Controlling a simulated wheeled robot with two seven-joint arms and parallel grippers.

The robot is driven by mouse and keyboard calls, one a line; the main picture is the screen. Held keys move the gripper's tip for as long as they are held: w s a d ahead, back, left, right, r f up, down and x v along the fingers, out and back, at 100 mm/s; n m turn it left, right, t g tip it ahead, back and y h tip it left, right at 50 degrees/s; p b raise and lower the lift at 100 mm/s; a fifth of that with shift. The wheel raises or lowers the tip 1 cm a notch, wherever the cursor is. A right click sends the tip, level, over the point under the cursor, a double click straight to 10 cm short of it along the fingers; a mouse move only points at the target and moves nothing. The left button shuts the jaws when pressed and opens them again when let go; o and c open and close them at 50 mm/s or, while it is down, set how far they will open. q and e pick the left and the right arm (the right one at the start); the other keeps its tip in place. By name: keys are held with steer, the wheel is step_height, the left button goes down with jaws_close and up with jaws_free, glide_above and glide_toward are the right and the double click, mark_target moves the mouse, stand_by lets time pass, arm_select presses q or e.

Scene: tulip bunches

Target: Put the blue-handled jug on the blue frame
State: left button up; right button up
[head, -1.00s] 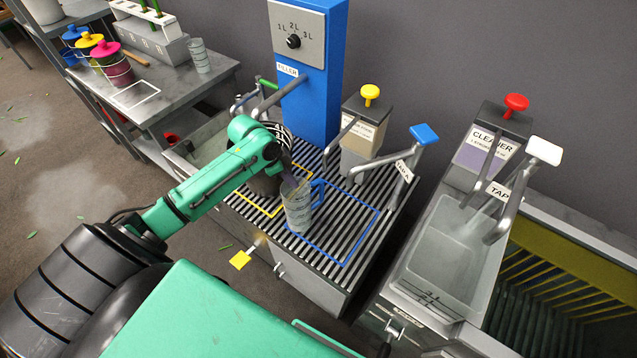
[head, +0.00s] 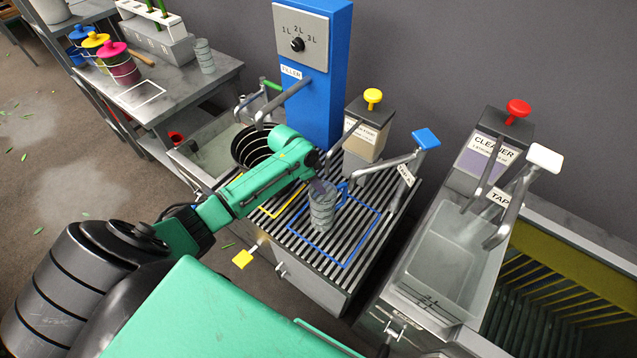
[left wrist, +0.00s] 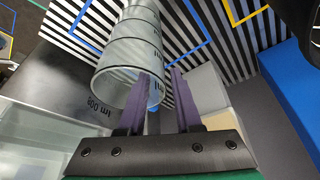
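The clear jug with a blue handle (head: 322,212) is over the grating, within the outline of the blue frame (head: 364,239) as seen in the head view. I cannot tell whether its base touches the slats. My left gripper (head: 321,188) is at the jug's top. In the left wrist view, its purple fingers (left wrist: 161,92) come down at the rim of the jug (left wrist: 125,58), with a bit of blue handle showing between them. The jug moves with the gripper, so it looks held. Blue frame lines (left wrist: 88,12) show beside the jug there. My right gripper is not in view.
A yellow frame (head: 268,212) lies left of the blue one. The blue filler (head: 318,90), a yellow-topped dispenser (head: 366,130) and a blue-topped tap (head: 425,139) stand behind the grating. A sink (head: 446,255) is at the right. The frame's front right is clear.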

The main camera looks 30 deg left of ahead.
arm_select(q)
steer(key=v, duration=1.2)
steer(key=shift+w, duration=0.1)
